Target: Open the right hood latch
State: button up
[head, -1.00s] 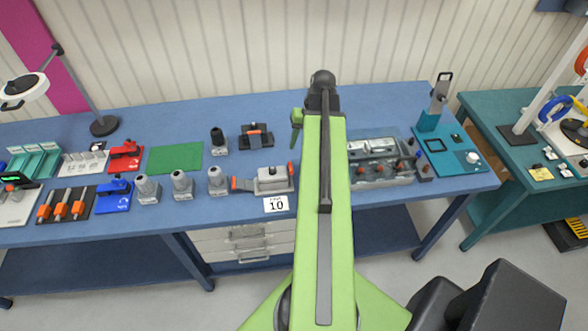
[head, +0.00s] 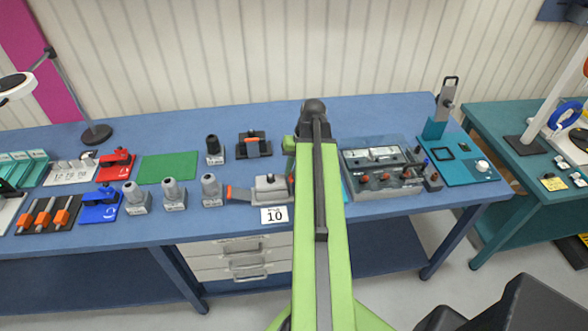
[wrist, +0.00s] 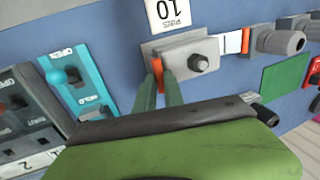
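The orange right latch (wrist: 158,75) stands upright against the block's side. My gripper (wrist: 159,78) has its two green fingers at this latch, one on each side of it. I cannot tell whether they press on it. The left latch (head: 229,192) is orange too, and sits apart from the block.
A grey fixture with red knobs (head: 384,170) and a teal panel (head: 463,165) lie right of my arm. Grey cylindrical connectors (head: 211,190) stand to the left. A black block with an orange bar (head: 253,145) lies behind. A green mat (head: 170,166) is bare.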

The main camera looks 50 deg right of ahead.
grip_shut()
dwell(0.9)
